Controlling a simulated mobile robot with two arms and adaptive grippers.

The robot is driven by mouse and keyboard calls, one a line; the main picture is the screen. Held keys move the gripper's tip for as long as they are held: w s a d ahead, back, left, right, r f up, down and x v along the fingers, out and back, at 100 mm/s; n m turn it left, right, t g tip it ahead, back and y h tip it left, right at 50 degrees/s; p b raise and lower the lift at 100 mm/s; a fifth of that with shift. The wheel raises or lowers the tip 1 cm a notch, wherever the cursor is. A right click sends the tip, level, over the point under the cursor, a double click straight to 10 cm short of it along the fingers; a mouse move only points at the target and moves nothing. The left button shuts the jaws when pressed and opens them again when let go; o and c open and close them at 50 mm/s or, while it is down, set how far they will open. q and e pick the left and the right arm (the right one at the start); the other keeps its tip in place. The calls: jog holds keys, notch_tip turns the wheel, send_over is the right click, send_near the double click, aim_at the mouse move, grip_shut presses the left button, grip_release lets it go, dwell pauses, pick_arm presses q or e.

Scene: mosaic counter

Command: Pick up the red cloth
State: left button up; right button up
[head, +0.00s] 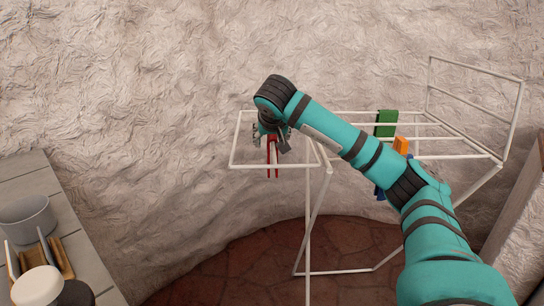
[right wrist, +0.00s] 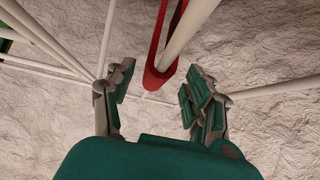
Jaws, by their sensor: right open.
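The red cloth (head: 272,158) hangs over a white bar at the left end of the drying rack (head: 235,165). In the right wrist view the cloth (right wrist: 154,78) shows as a narrow red loop around a white bar, just beyond the fingertips and between them in the picture. My right gripper (head: 272,140) is over the cloth in the head view, partly hiding it. Its fingers (right wrist: 158,92) are spread with nothing held between them. I cannot tell whether a finger touches the cloth. My left gripper is not in view.
A green cloth (head: 386,123), an orange cloth (head: 401,145) and a partly hidden blue item (head: 380,193) are on the rack's right part. A counter (head: 25,182) at the left holds a grey pot (head: 28,218). A rough wall stands behind the rack.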

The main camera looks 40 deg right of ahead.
jog(key=x, duration=0.3)
jog(key=shift+d+f, duration=0.2)
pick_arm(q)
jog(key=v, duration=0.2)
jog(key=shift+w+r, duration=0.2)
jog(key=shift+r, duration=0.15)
pick_arm(e)
jog(key=shift+c, duration=0.3)
grip_shut()
